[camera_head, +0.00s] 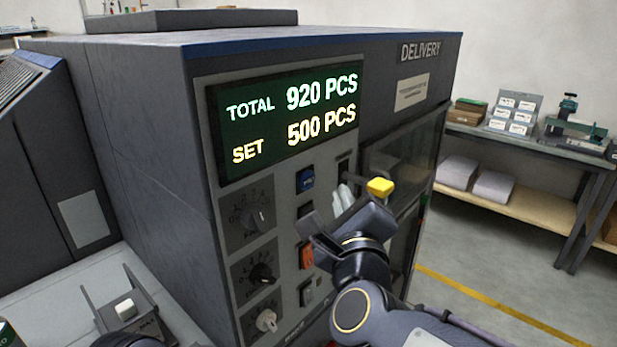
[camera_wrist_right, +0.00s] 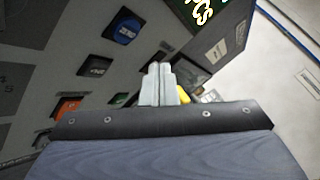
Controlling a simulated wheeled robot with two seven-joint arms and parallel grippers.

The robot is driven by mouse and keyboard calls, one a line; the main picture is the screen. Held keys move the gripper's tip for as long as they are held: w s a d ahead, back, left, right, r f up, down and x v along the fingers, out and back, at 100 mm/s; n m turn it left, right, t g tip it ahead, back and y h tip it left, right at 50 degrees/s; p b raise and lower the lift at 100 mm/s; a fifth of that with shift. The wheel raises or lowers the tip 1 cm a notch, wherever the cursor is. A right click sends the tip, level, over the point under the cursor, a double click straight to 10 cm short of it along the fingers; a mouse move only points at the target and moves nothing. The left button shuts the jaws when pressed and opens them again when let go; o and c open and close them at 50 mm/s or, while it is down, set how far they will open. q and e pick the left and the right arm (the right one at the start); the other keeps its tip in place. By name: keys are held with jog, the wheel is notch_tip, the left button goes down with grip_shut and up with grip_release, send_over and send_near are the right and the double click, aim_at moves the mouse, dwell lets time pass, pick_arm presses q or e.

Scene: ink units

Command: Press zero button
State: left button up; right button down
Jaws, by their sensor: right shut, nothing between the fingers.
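The blue zero button (camera_head: 306,179) sits on the machine's grey control panel below the green display (camera_head: 290,118). In the right wrist view the blue button (camera_wrist_right: 124,27) shows white lettering, up and left of the fingers. My right gripper (camera_head: 343,193) is shut and empty in front of the panel, to the right of the blue button and slightly lower. Its pale fingers (camera_wrist_right: 158,70) are together and appear apart from the button. The display reads TOTAL 920 PCS and SET 500 PCS. My left gripper is not seen.
Below the blue button are a dark button (camera_head: 305,211), an orange switch (camera_head: 306,255) and a grey switch (camera_head: 307,292). A yellow part (camera_head: 380,186) is close to my right gripper. A workbench (camera_head: 530,146) stands at right.

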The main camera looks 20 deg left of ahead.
aim_at(314, 177)
jog(key=a, duration=0.1)
jog(key=w+a, duration=0.1)
jog(key=a, duration=0.1)
jog(key=shift+w+a, duration=0.2)
jog(key=shift+a, duration=0.1)
jog(key=shift+a, duration=0.1)
dwell(1.8)
jog(key=shift+w+a, duration=0.15)
jog(key=shift+a, duration=0.15)
jog(key=shift+w+a, duration=0.15)
jog(key=shift+a, duration=0.3)
dwell(0.7)
dwell(0.3)
jog(key=shift+s+d+b, duration=0.35)
jog(key=shift+d+b, duration=0.2)
jog(key=shift+d, duration=0.3)
